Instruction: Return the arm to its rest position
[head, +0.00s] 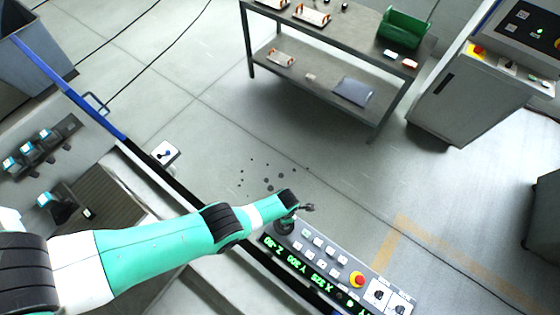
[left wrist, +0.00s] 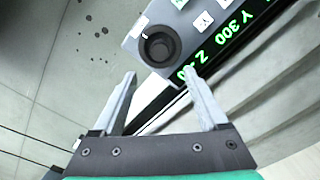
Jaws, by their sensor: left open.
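My left arm, teal with black joints, reaches in from the left in the head view. Its gripper (head: 306,208) is at the top left end of a grey control panel (head: 325,262), near a round black knob (head: 284,227). In the left wrist view, my left gripper (left wrist: 160,76) has its two grey fingers spread apart with nothing between them. The black knob (left wrist: 159,46) is just beyond the fingertips, and I see no contact. The panel carries a green digital display, several pale buttons and a red button on a yellow base (head: 357,279). My right gripper is not shown.
A grey two-shelf bench (head: 340,48) with a green bin (head: 404,29) stands at the back. A grey control cabinet (head: 470,90) is at the right. A blue rail (head: 68,88) edges the machine on the left. Floor between panel and bench is clear, with dark spots.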

